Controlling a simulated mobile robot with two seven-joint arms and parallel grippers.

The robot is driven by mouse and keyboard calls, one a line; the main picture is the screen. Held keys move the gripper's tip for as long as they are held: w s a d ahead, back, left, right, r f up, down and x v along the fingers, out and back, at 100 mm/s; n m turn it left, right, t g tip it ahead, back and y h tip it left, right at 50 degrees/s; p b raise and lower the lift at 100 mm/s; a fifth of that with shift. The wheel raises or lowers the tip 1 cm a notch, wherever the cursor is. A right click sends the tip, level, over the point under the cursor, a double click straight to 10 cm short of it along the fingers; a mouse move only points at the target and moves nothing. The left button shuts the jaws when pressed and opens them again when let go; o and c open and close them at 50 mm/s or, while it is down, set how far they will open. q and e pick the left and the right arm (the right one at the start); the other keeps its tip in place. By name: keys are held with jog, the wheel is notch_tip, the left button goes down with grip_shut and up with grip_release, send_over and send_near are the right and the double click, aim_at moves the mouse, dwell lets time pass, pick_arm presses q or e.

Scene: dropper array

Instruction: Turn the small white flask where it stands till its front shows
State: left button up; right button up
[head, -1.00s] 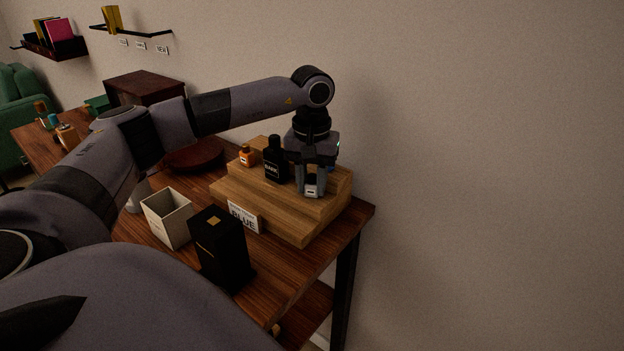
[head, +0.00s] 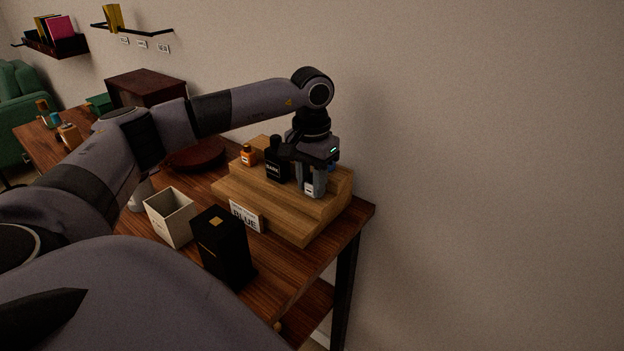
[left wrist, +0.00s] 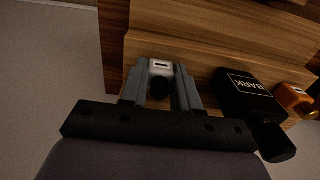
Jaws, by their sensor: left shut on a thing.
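The small white flask (head: 309,189) stands upright on the wooden stepped stand (head: 290,221). My left gripper (head: 315,184) points down over it, shut on it with a finger on either side. In the left wrist view the flask (left wrist: 160,68) sits between the two grey fingers, its dark cap towards the camera and a dark mark on its pale face. In the head view the fingers hide much of it. My right gripper is not in view.
A BLUE sign (head: 245,217), an open cream box (head: 170,218) and a black box (head: 221,247) stand in front. The wall is behind.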

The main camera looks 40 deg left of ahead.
pick_arm(q)
jog(key=o, duration=1.1)
jog(key=shift+r, duration=3.6)
